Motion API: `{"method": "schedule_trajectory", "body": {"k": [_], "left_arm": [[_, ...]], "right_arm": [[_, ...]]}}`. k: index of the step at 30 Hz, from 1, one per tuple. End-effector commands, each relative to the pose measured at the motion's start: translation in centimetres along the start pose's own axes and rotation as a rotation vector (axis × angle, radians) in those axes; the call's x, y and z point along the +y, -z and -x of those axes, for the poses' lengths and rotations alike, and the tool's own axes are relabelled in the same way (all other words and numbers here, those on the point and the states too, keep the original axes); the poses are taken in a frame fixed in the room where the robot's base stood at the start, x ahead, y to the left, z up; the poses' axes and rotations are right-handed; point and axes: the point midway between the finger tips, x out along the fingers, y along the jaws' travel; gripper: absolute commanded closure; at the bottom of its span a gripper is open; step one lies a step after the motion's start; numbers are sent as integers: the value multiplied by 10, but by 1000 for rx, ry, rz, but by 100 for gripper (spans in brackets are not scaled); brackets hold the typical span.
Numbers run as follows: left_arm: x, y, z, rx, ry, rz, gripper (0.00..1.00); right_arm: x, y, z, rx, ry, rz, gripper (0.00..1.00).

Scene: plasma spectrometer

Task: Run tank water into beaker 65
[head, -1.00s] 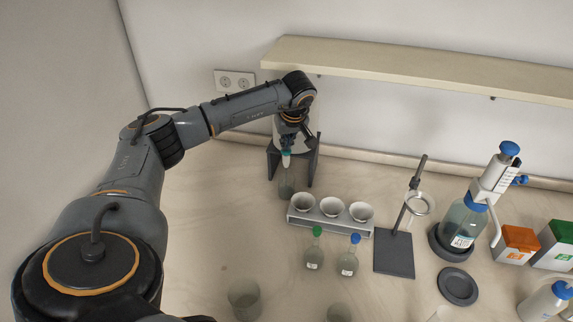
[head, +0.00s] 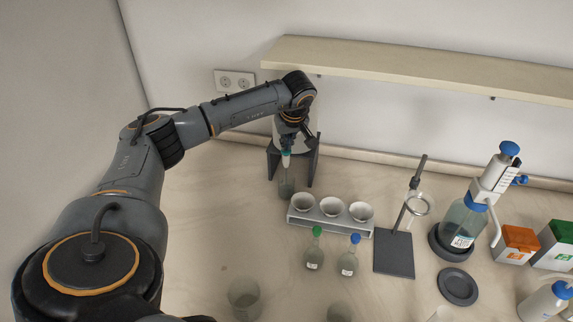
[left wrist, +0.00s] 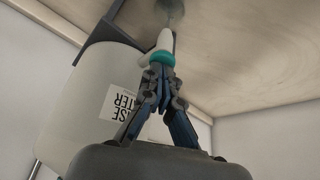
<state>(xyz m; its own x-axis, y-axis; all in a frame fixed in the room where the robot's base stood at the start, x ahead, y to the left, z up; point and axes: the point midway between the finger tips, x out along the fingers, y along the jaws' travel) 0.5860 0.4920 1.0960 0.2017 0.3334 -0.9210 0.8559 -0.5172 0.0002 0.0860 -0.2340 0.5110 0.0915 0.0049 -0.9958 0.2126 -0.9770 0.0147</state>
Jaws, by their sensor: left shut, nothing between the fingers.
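The white tank (left wrist: 105,95) stands on a dark stand (head: 311,165) by the back wall. Part of its label (left wrist: 117,103) shows, with letters reading "SE" and "TER". Its tap (left wrist: 163,55), white with a teal collar, points down from the tank's front. A clear glass beaker (head: 286,187) stands below the tap, and part of it shows in the left wrist view (left wrist: 172,9). I cannot read a number on it. My left gripper (left wrist: 160,78) is shut and empty, its tips close against the teal collar. My right gripper is out of view.
A rack with several white cups (head: 331,228) stands right of the beaker. Two small flasks (head: 315,258) (head: 349,263) are in front of it. A ring stand (head: 394,252) and a dispenser bottle (head: 461,226) stand farther right. Another beaker (head: 243,299) is at the front.

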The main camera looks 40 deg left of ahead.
Motion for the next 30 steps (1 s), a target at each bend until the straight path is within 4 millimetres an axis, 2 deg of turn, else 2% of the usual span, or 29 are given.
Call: {"method": "schedule_trajectory", "body": {"k": [8, 30], "left_arm": [[0, -1, 0, -2, 2, -1, 100], [0, 9, 22, -1, 1, 0, 100]], "right_arm": [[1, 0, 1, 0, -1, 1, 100], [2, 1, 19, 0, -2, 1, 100]]}}
